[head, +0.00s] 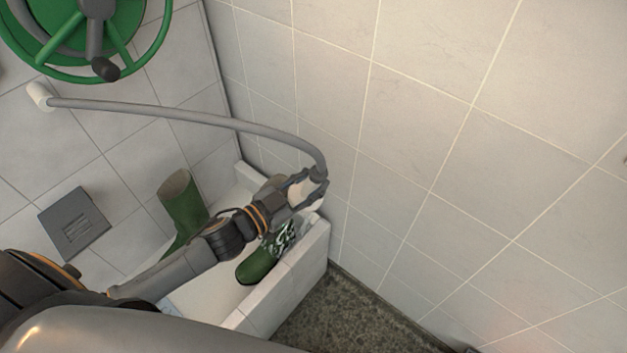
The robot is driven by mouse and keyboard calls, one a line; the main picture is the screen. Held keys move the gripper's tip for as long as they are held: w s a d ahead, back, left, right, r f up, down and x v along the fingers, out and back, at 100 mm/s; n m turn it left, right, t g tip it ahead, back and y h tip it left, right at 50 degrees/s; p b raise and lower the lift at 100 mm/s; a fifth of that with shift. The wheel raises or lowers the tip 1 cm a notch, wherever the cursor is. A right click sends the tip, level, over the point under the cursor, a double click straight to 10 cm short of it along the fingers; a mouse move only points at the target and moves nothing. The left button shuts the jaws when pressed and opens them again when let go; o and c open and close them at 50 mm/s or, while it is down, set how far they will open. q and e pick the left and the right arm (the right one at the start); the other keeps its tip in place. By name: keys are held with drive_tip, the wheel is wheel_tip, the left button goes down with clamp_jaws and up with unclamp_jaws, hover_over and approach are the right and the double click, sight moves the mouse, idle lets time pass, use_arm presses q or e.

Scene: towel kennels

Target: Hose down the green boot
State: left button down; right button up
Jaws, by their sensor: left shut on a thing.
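My left gripper (313,184) is shut on the end of the grey hose (190,114), above the far right corner of the low tiled basin (286,290). A pale piece, perhaps the nozzle, shows between its fingers. A green boot (258,266) is below the gripper in the basin, near the right wall; my arm hides part of it. White marks cover its upper part; I cannot tell whether they are water or a pattern. A second, plain green boot (183,208) stands upright at the left, its foot partly behind my arm. My right gripper is out of view.
The hose runs from a white wall fitting (39,97) and arcs over the basin. A green hose reel (60,35) with a crank is at the top left. A grey plate (75,222) is on the left tiles. Tiled wall fills the right; dark floor (345,315) lies below the basin.

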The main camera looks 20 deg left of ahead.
sight(314, 166)
use_arm(q)
drive_tip(key=shift+f+b, duration=0.45)
drive_tip(key=shift+f, duration=0.05)
drive_tip(key=shift+w+d+r, duration=0.1)
drive_tip(key=shift+w, duration=0.15)
drive_tip(key=shift+x, duration=1.25)
drive_tip(key=shift+s+a+r+p, duration=0.25)
drive_tip(key=shift+s+r+p, duration=0.2)
drive_tip(key=shift+r+p, duration=0.65)
drive_tip(key=shift+s+a+r+p, duration=0.25)
drive_tip(key=shift+s+r+p, duration=0.15)
drive_tip(key=shift+r+p, duration=0.65)
drive_tip(key=shift+s+a+r+p, duration=0.2)
drive_tip(key=shift+s+r+p, duration=0.25)
drive_tip(key=shift+r+p, duration=0.65)
drive_tip(key=shift+f, duration=0.15)
